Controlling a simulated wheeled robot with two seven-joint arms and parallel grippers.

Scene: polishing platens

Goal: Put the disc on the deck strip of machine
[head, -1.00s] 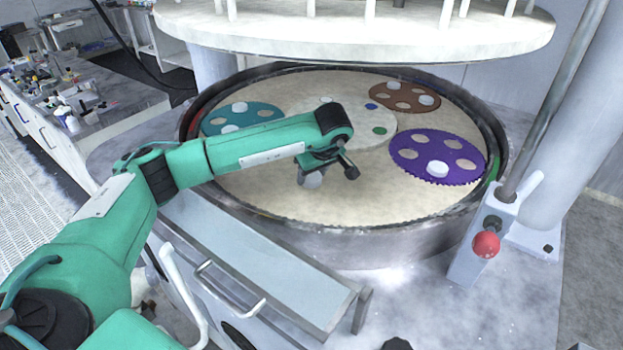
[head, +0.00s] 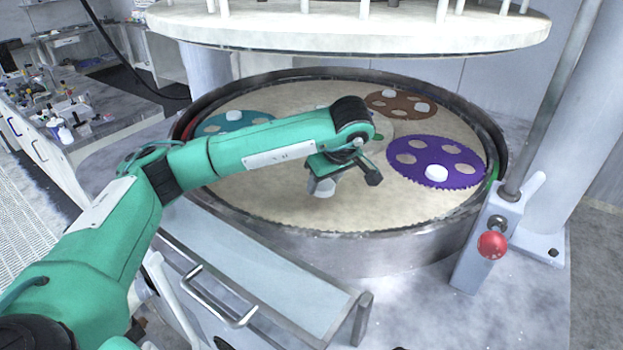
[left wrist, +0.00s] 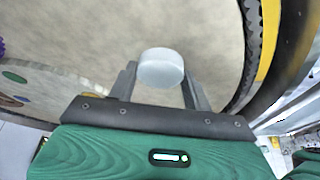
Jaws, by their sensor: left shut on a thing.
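My left gripper (head: 325,186) is shut on a white round disc (left wrist: 161,68) and holds it over the front half of the beige platen (head: 290,205). In the left wrist view the disc sits between the two fingertips. In the head view the arm and wrist hide part of the grip. A flat grey deck strip (head: 285,277) runs along the machine's front, outside the round rim, below and nearer than the gripper. It looks bare. My right gripper is not in view.
A raised dark rim (head: 345,240) rings the platen. Purple (head: 435,152), brown (head: 390,98) and teal (head: 225,121) carriers with white discs lie on it. A large white upper plate (head: 350,30) hangs above. A red knob (head: 492,245) stands at the right.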

